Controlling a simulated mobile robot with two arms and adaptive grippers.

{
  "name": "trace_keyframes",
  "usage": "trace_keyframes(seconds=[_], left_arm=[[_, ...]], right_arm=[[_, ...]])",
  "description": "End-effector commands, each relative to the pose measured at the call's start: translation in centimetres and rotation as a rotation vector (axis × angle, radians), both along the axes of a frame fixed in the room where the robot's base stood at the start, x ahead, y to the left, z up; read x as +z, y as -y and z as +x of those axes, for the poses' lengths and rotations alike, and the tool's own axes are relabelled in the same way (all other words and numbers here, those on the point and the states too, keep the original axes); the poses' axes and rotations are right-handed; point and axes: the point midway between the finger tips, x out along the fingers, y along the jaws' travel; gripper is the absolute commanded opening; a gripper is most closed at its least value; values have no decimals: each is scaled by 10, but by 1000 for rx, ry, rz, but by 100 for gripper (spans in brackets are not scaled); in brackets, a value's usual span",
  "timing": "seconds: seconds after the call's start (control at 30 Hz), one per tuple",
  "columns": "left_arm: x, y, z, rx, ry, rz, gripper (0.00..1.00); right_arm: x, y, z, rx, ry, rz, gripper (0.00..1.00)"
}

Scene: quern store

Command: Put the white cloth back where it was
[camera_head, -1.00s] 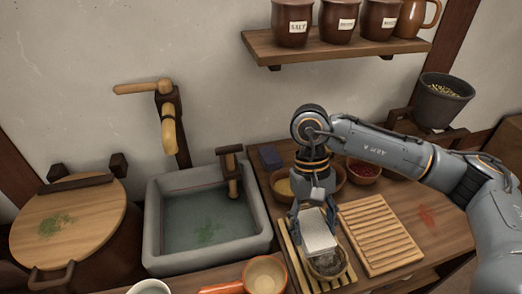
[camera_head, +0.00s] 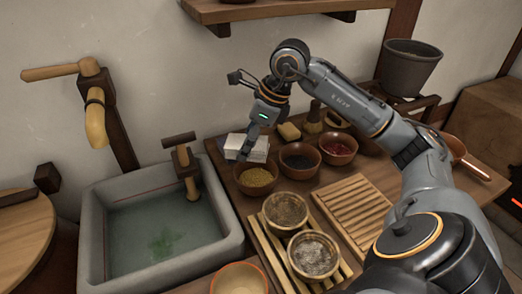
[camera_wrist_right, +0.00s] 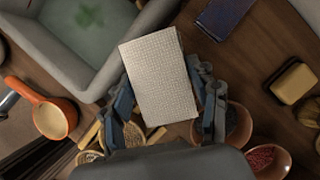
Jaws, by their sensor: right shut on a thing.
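The white cloth (camera_head: 260,150) is a flat, pale, textured rectangle. My right gripper (camera_head: 248,147) is shut on it near the back left of the counter, beside the basin and behind the bowl of yellow grain (camera_head: 256,178). In the right wrist view the cloth (camera_wrist_right: 160,75) sits between the two fingers (camera_wrist_right: 165,112), its far end near the basin's edge. In the head view the gripper partly covers the cloth, and I cannot tell whether the cloth touches the counter. My left gripper is not in view.
The stone basin (camera_head: 92,240) holds water. A dark bowl (camera_head: 299,162) and a red-filled bowl (camera_head: 338,150) stand right of the gripper. Two round vessels (camera_head: 286,212) stand on a slatted rack. A dark blue block (camera_wrist_right: 225,18) lies beyond the cloth. The slatted board (camera_head: 345,205) is bare.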

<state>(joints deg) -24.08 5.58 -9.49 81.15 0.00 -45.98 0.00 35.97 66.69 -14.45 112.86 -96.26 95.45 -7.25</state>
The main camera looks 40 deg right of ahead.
Motion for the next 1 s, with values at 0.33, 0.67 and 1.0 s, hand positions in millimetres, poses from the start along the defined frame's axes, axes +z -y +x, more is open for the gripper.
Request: trace_keyframes(seconds=[0.33, 0.67, 1.0], left_arm=[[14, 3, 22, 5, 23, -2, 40], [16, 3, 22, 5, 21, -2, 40], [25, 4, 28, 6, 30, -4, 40]], right_arm=[[7, 52, 6, -553, 0, 2, 25], [-15, 91, 48, -600, -8, 8, 25], [-69, 133, 97, -595, -7, 6, 25]])
